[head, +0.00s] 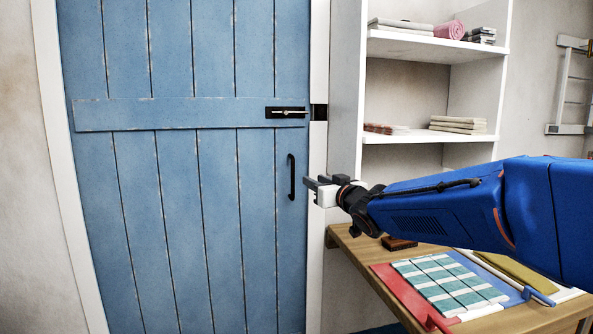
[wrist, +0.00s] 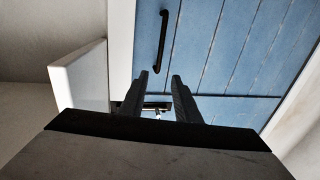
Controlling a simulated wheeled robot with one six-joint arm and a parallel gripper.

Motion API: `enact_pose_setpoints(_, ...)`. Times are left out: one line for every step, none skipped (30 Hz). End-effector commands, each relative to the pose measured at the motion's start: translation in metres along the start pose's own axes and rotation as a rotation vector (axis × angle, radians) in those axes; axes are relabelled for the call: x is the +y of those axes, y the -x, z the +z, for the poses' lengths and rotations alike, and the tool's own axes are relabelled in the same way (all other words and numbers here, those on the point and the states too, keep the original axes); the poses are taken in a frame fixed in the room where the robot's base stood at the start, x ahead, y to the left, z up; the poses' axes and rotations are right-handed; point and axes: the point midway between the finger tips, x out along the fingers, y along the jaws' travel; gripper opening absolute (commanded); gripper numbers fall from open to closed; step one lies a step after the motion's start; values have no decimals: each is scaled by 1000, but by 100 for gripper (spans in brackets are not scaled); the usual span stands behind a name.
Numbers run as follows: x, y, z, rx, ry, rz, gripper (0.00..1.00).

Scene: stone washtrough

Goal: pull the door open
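The blue plank door (head: 180,200) stands shut in its white frame in the head view. A black vertical bar handle (head: 291,177) is near its right edge; it also shows in the wrist view (wrist: 161,42). Above it is a black bolt latch (head: 287,112) with a keeper (head: 318,112) on the frame; whether the bolt enters the keeper is unclear. My gripper (head: 313,186) is just right of the handle, apart from it. In the wrist view its two fingers (wrist: 160,77) are spread with nothing between them, the handle beyond their tips.
White shelves (head: 430,95) with folded cloths stand right of the door frame. A wooden table (head: 350,245) below my arm holds a striped towel (head: 448,283), a red cloth, a blue cloth and a brown block (head: 399,243). The space before the door is clear.

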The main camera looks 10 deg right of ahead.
Motion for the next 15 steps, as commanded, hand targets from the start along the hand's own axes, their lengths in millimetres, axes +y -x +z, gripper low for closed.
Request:
enact_pose_setpoints(0, -4, 0, -1, -1, 0, 29)
enact_pose_setpoints(0, -6, 1, -1, -2, 0, 29)
enact_pose_setpoints(0, -10, 1, -1, -2, 0, 29)
enact_pose_setpoints(0, -13, 1, -2, -2, 0, 29)
enact_pose_setpoints(0, -17, 1, -2, -1, 0, 29)
enact_pose_setpoints(0, -23, 1, -2, -1, 0, 29)
enact_pose_setpoints(0, -27, 1, -2, -2, 1, 29)
enact_pose_setpoints(0, -32, 1, -2, -2, 0, 29)
enact_pose_setpoints(-1, -38, 1, -3, -1, 0, 29)
enact_pose_setpoints(-1, -42, 1, -3, 0, 0, 29)
enact_pose_setpoints(-1, -47, 1, -2, 0, 0, 29)
enact_pose_setpoints(-1, -53, 1, -3, -2, 0, 29)
enact_pose_setpoints(-1, -58, 2, -4, -1, 1, 29)
enact_pose_setpoints(0, -62, 1, -3, 0, 1, 29)
enact_pose_setpoints(0, -68, 1, -3, 0, 1, 29)
